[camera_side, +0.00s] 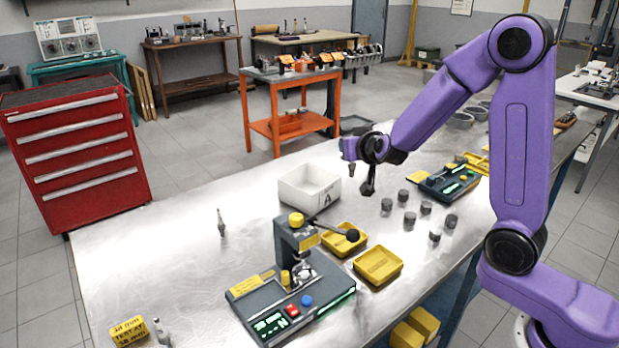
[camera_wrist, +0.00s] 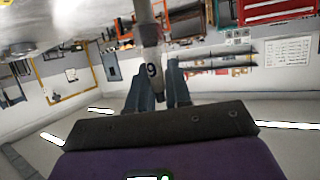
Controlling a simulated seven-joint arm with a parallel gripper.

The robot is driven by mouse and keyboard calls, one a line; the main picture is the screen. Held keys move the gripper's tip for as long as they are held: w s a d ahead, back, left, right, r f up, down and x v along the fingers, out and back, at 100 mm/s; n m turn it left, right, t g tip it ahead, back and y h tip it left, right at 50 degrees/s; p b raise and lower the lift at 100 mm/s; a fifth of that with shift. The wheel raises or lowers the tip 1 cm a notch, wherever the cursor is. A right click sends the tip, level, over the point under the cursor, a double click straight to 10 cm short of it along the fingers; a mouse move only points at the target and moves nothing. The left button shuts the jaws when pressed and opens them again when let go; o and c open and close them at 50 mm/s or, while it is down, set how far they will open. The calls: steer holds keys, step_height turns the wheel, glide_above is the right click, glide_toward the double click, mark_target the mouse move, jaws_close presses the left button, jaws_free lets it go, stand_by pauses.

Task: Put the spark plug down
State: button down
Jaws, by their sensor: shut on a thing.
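The spark plug (camera_wrist: 151,62) is between the fingers of my gripper (camera_wrist: 162,88) in the wrist view. It is grey and blurred, with a dark 9 on its side, and runs up past the fingers to the top edge. My gripper is shut on it. In the side view my wrist is raised above the metal table, just right of the white box marked A (camera_side: 309,187). The held plug is too small to make out clearly there. Another slim grey plug (camera_side: 221,222) stands upright on the table at left. A similar plug (camera_side: 162,331) stands at the front left.
A grey press-like tester (camera_side: 297,290) stands at the table's front. Two yellow trays (camera_side: 378,265) (camera_side: 344,240) lie beside it. Several dark cylinders (camera_side: 410,218) stand right of my wrist. A yellow label block (camera_side: 129,331) is front left. The table's left part is mostly clear.

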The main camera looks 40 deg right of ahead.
steer(key=shift+w+f, duration=3.25)
steer(key=shift+w, duration=0.2)
steer(key=shift+w+f, duration=3.25)
steer(key=shift+w, duration=0.2)
steer(key=shift+f, duration=0.15)
steer(key=c, duration=1.1)
jaws_free()
steer(key=shift+o, duration=0.2)
